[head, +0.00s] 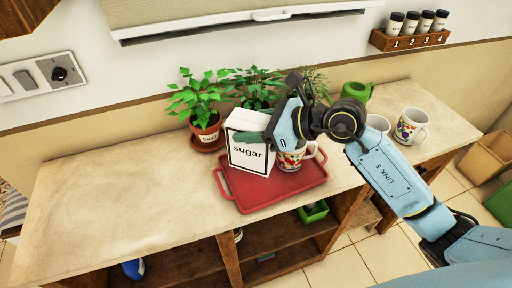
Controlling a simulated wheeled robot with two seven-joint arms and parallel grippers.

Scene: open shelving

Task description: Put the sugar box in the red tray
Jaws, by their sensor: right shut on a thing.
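The sugar box (247,156) is white with black edges and the word "sugar" on its front. It is upright over the back left part of the red tray (270,197) on the counter. I cannot tell whether its base touches the tray. My right gripper (253,136) reaches in from the right and is shut on the upper right side of the sugar box; its fingers are partly hidden. A patterned mug (291,160) is on the tray right beside the box, partly behind my gripper. My left gripper is not in view.
Potted plants, one in a terracotta pot (207,131), stand behind the tray. A green mug (357,92) and another patterned mug (411,127) stand at the right. The counter's left part (120,185) is clear. A spice rack (409,40) hangs on the wall.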

